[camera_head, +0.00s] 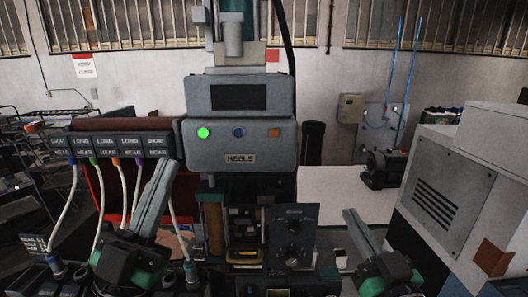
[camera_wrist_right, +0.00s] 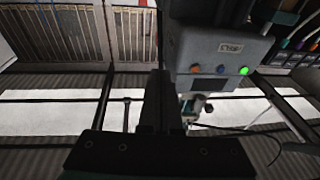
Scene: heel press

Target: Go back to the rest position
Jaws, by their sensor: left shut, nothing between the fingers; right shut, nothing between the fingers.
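My left gripper (camera_head: 167,166) stands at the lower left of the head view, its fingers together, pointing up and slightly right. It is in front of the cables and the left side of the press, with nothing in it. My right gripper (camera_head: 350,213) is at the lower right of the head view, tilted up and left, apart from the press. Its fingers are together and empty; they also show in the right wrist view (camera_wrist_right: 160,75). The grey heel press (camera_head: 240,130), labelled HEELS, stands in the middle with a green light lit. It also shows in the right wrist view (camera_wrist_right: 225,55).
Several labelled boxes (camera_head: 112,145) with hanging cables are left of the press. A black control box with dials (camera_head: 293,240) is at its lower right. A large grey vented cabinet (camera_head: 450,200) stands at right. A white table (camera_head: 335,193) behind my right gripper has clear room.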

